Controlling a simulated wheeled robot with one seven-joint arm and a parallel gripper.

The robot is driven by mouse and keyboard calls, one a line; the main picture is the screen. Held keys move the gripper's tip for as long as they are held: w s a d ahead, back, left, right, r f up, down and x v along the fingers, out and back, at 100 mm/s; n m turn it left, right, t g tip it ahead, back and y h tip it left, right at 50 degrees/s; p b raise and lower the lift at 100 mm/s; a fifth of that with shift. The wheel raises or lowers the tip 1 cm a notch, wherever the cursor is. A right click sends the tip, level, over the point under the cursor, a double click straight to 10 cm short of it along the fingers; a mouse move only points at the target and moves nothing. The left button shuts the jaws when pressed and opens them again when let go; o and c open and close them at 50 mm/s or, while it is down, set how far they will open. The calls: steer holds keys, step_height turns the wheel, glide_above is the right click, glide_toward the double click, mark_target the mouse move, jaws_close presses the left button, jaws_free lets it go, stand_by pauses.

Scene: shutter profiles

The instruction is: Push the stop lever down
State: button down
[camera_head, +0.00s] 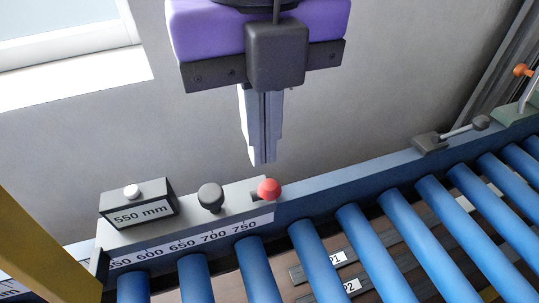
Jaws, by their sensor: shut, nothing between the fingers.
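A red ball knob (268,188) sits at the right end of the grey scale plate, with a short dark piece beside it; it looks like the stop lever, but no label shows this. A second lever with a dark grey knob (481,122) lies nearly flat on the blue rail farther right. My gripper (262,162) points down with its fingers shut and empty. In the picture its tips are just above the red knob and apart from it; the exact height gap cannot be told.
A black block marked 550 mm (139,212) and a black knob (210,195) stand left of the red knob on the scale plate (130,236). Blue rollers (318,262) fill the front. An orange-knobbed part (521,70) is at far right. A grey wall stands behind.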

steer(key=shift+w+a, duration=0.1)
steer(key=shift+w, duration=0.15)
steer(key=shift+f, duration=0.1)
steer(key=shift+f+b, duration=1.05)
steer(key=shift+s, duration=0.2)
steer(key=shift+s+d+f+b, duration=0.2)
steer(key=shift+s+b, duration=0.2)
steer(key=shift+s, duration=0.25)
steer(key=shift+s+d+f+b, duration=0.15)
steer(key=shift+s+d+b, duration=0.2)
steer(key=shift+s, duration=0.35)
steer(key=shift+s+d+f+b, duration=0.1)
steer(key=shift+s+f+b, duration=0.1)
steer(key=shift+s+b, duration=0.35)
steer(key=shift+s, duration=0.1)
steer(key=shift+f, duration=0.15)
step_height(320, 180, up, 5)
steer(key=p, duration=0.1)
glide_above(276, 195)
steer(key=s, duration=0.2)
steer(key=shift+s+d+f, duration=0.1)
steer(key=shift+s+d, duration=0.05)
steer(key=shift+d, duration=0.05)
stand_by(1.3)
